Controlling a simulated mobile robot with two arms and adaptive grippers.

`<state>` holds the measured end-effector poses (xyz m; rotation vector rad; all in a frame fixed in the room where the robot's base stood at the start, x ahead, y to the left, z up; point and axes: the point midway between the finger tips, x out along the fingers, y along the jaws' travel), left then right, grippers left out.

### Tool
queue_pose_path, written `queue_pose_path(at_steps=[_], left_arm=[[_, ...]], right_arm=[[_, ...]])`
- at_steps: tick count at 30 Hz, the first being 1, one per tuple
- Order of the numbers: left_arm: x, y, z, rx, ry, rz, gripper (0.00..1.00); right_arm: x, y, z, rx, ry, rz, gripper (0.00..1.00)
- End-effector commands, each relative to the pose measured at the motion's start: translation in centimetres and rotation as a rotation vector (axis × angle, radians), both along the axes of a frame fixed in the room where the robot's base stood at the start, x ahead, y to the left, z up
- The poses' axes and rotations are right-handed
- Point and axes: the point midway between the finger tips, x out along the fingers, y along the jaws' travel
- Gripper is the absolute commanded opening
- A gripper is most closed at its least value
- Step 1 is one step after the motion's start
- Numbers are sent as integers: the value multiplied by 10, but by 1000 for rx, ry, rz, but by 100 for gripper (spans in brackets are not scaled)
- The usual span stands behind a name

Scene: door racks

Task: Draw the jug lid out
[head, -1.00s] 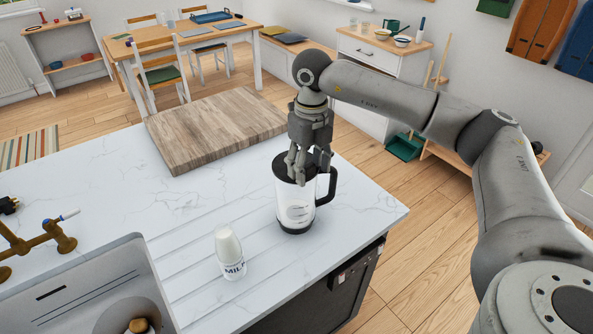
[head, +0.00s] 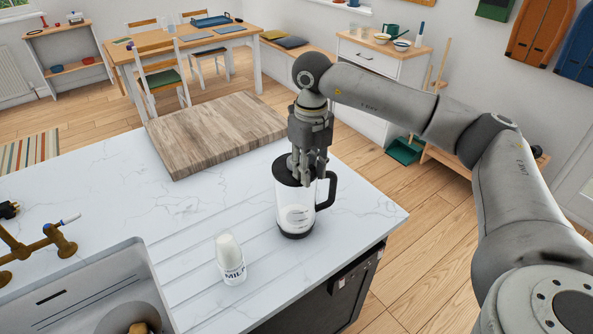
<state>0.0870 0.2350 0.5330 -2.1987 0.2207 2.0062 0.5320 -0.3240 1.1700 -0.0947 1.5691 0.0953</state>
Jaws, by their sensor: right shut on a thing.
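A white jug with a black base and black handle (head: 295,212) stands upright on the marble counter. Its dark lid (head: 284,170) shows at the jug's top, partly hidden by my fingers. My right gripper (head: 302,178) points down from above and is shut on the jug lid. The lid still appears to sit at the jug's rim; I cannot tell whether there is a gap. My left gripper is not in view.
A milk bottle (head: 230,259) stands on the counter left of the jug. A thick wooden board (head: 215,132) lies behind it. A sink (head: 85,290) is at lower left, beside a brass tap (head: 38,242). The counter's edge runs close to the jug's right.

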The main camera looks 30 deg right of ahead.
Motion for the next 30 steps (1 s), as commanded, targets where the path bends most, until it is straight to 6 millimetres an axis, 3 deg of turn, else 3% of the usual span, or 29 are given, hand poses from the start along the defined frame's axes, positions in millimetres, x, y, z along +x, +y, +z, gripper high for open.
queue_pose_path(at_steps=[20, 30], left_arm=[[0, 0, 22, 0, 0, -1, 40], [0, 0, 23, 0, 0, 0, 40]], right_arm=[[0, 0, 36, 1, -1, 0, 4], [0, 0, 38, 0, -1, 0, 4]])
